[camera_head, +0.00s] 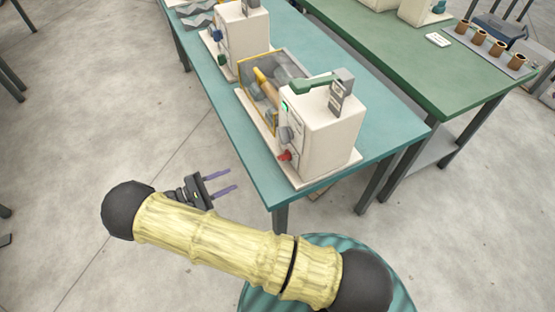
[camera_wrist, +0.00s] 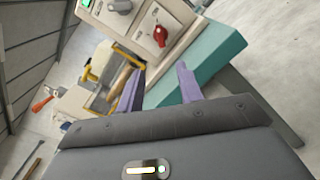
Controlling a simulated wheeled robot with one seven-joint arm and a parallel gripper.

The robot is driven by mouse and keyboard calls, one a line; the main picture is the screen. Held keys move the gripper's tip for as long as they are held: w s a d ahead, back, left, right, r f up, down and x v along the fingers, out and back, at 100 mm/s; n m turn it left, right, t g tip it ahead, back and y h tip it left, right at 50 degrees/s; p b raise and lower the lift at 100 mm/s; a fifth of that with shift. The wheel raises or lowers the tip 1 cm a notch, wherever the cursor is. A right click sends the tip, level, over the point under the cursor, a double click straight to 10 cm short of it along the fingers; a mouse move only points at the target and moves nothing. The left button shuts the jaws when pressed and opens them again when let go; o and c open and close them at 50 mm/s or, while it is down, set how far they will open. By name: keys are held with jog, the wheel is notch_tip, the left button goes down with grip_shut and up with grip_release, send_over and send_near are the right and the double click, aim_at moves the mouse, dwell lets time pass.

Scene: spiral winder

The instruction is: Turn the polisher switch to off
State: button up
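The polisher (camera_head: 318,135) is a cream box-shaped machine near the front corner of the teal table. Its front panel carries a red switch (camera_head: 285,155) low down, with a grey knob (camera_head: 284,134) above it and a green button (camera_head: 285,106) higher up. In the wrist view the red switch (camera_wrist: 160,35) shows beyond my fingers, on the cream panel. My gripper (camera_head: 226,180) is open and empty, its two purple fingers apart. It is left of the table edge, short of the switch and not touching it. The switch's exact setting cannot be read.
The teal table (camera_head: 400,126) has a second cream machine (camera_head: 240,38) farther back. A yellow-edged tray (camera_head: 246,98) adjoins the polisher. A green table (camera_head: 440,75) stands behind right. The floor left of my gripper is clear.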

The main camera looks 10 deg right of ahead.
aim_at(279, 159)
jog(key=p+x, duration=0.5)
jog(key=x, duration=1.1)
jog(key=shift+d+r, duration=0.1)
jog(key=shift+d, duration=0.15)
jog(key=shift+w+d, duration=0.15)
jog(key=shift+d, duration=0.3)
jog(key=shift+c, duration=0.3)
grip_shut()
